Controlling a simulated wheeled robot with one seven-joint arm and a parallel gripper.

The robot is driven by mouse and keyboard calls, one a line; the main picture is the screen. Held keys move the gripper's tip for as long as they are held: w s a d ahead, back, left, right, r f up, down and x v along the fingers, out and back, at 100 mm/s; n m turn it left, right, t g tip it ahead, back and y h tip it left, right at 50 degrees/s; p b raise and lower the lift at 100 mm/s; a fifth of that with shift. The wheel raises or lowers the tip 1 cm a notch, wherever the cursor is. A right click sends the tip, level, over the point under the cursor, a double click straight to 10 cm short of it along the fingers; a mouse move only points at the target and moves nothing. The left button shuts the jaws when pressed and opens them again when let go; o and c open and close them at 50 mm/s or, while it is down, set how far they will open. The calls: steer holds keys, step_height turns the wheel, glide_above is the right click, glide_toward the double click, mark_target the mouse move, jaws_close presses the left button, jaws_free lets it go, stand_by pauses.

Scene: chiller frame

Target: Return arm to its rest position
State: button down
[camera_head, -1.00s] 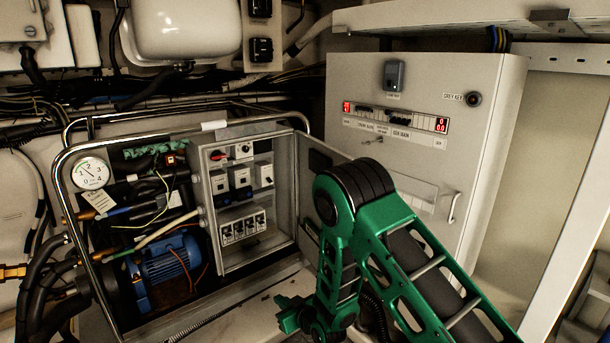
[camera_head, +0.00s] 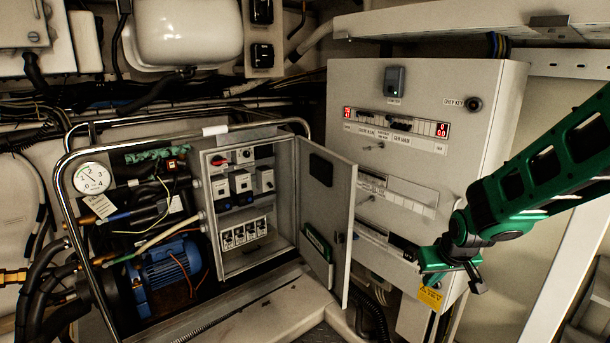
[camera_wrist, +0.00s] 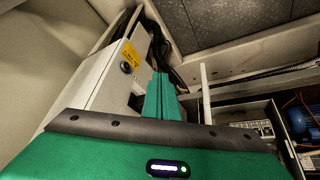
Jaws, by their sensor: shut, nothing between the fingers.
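My green arm reaches in from the right edge of the head view. My gripper (camera_head: 452,272) hangs at the lower right, in front of the lower part of the tall grey cabinet (camera_head: 470,150). In the wrist view the green fingers (camera_wrist: 163,98) are together and empty, with a yellow warning label (camera_wrist: 131,55) on the cabinet to their left. I cannot tell from the views whether the gripper touches the cabinet.
The chiller frame (camera_head: 75,160) stands at the left, with a blue motor (camera_head: 168,268) and a gauge (camera_head: 92,178). Its control box (camera_head: 215,225) has its door (camera_head: 325,190) swung open towards the cabinet. Floor (camera_wrist: 240,22) shows in the wrist view.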

steer(key=s+d+r+m+g, duration=0.2)
steer(key=s+d+r, duration=0.15)
steer(key=s, duration=0.45)
steer(key=s+d+r+m+g, duration=0.1)
steer(key=s+d+r+m, duration=0.1)
steer(key=s+d, duration=0.45)
steer(key=s+a+r+m+g, duration=0.1)
steer(key=s+r+m+g, duration=0.1)
steer(key=s, duration=1.6)
steer(key=shift+r+m+g+y, duration=0.25)
steer(key=shift+m+g+y, duration=0.05)
steer(key=shift+m, duration=0.1)
steer(key=shift+a, duration=0.1)
steer(key=shift+w+f, duration=0.25)
steer(key=shift+w, duration=0.3)
